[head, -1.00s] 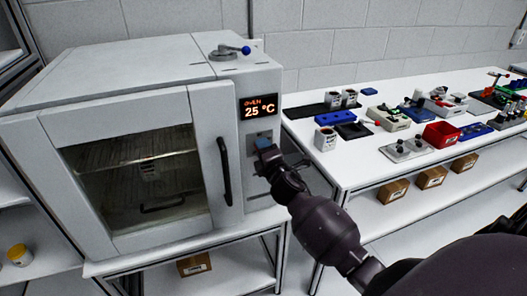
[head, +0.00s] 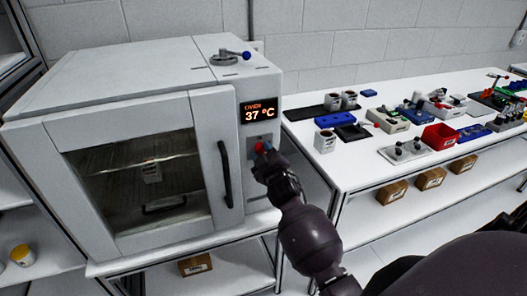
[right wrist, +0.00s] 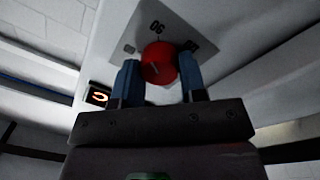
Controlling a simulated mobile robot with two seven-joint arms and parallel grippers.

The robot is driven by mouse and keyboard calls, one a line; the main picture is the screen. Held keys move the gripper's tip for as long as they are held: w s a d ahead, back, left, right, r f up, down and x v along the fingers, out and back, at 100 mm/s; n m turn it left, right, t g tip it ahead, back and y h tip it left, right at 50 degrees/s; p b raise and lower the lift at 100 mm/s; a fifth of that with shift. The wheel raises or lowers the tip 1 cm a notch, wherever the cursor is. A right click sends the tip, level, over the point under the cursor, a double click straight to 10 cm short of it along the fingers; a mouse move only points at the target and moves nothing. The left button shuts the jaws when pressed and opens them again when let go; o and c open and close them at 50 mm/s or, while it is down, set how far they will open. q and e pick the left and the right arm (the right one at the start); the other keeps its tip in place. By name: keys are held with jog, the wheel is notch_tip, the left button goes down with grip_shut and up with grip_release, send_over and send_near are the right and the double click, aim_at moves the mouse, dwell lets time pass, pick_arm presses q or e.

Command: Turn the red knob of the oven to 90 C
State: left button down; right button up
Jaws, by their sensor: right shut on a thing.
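The oven (head: 120,66) is a white box with a glass door at the left of the head view. Its display (head: 260,112) reads 37 °C. The red knob (head: 260,147) sits on the panel below the display. In the right wrist view the red knob (right wrist: 158,62) shows a line mark, with a label that reads 90 upside down above it. My right gripper (right wrist: 160,80) has its blue fingers on both sides of the knob, shut on it. In the head view the right gripper (head: 264,150) partly covers the knob. My left gripper is not in view.
The oven door handle (head: 225,172) is just left of the knob panel. A blue-tipped lever (head: 246,55) is on the oven's top.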

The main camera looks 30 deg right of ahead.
jog(key=shift+m+p, duration=0.6)
jog(key=shift+m, duration=1.1)
jog(key=o, duration=0.9)
jog(key=shift+s, duration=0.15)
jog(key=v, duration=1)
jog(key=shift+s+a+b, duration=0.2)
jog(key=shift+s+b, duration=0.05)
jog(key=shift+b, duration=0.15)
